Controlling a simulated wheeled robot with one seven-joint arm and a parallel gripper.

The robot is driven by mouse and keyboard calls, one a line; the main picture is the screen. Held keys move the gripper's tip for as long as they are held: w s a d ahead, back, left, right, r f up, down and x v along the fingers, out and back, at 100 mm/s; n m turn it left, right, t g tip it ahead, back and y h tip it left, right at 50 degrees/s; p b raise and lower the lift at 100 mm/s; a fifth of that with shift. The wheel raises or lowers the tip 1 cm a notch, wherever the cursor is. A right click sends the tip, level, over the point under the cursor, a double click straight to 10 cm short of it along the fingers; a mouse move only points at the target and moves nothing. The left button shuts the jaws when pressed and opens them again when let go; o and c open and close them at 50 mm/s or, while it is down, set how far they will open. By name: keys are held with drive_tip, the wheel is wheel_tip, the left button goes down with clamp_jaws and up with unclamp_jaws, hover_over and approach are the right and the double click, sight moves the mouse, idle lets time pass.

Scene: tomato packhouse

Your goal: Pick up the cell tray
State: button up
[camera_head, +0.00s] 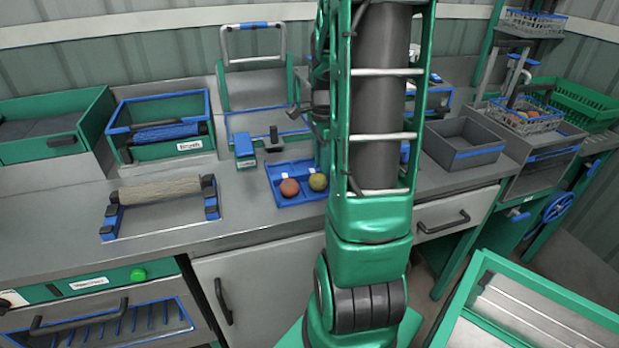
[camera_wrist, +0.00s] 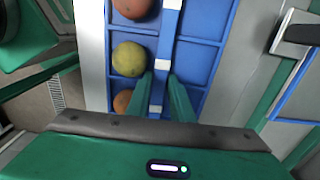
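The cell tray (camera_head: 300,195) is blue with dividers and rests on the grey bench, partly hidden behind my arm in the head view. It also shows in the wrist view (camera_wrist: 197,62), with a raised blue bar along its middle. A red tomato (camera_head: 289,187) and a yellow-green tomato (camera_head: 318,182) lie in its cells; the wrist view shows another orange tomato (camera_wrist: 122,101) beside my left finger. The cells right of the bar look empty. My gripper (camera_wrist: 160,80) has one green finger on each side of the bar, with no clear gap; it looks closed on it.
A roller stand (camera_head: 160,189) is at the left, and a grey bin (camera_head: 464,143) at the right. A green frame (camera_head: 530,310) stands at front right. Bare bench lies between the roller stand and the tray.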

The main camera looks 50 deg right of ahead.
clamp_jaws()
